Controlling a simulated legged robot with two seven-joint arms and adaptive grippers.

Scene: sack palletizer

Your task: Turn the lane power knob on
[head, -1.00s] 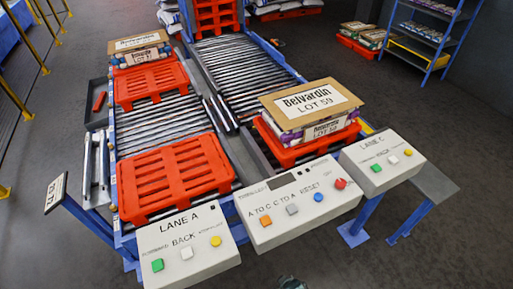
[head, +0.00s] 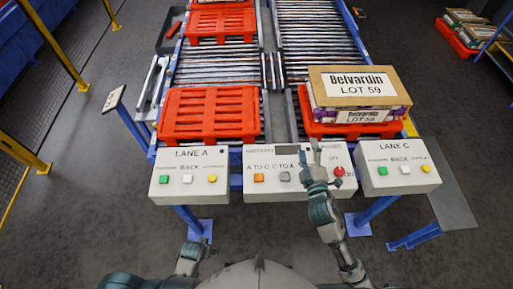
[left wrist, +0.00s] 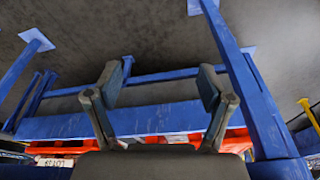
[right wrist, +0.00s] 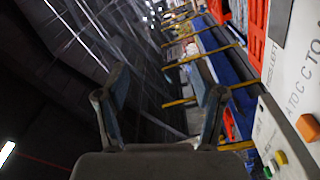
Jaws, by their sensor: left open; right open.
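The middle control panel (head: 258,187) is a light box with an orange button (head: 258,178), a grey button (head: 285,177) and a red button (head: 338,171). My right gripper (head: 316,158) is over the right part of this panel and hides some of its controls. I cannot make out the power knob in any view now. In the right wrist view the right gripper (right wrist: 162,88) is open and empty, with the panel (right wrist: 296,75) off to the right. My left gripper (head: 200,250) is low in front of the LANE A panel, and open and empty in the left wrist view (left wrist: 162,85).
The LANE A panel (head: 188,197) and LANE C panel (head: 398,188) flank the middle one. Behind are roller lanes (head: 310,45) with red pallets (head: 208,115) and a sack stack (head: 358,92) marked LOT 59. Blue legs (head: 357,222) stand below. The floor in front is clear.

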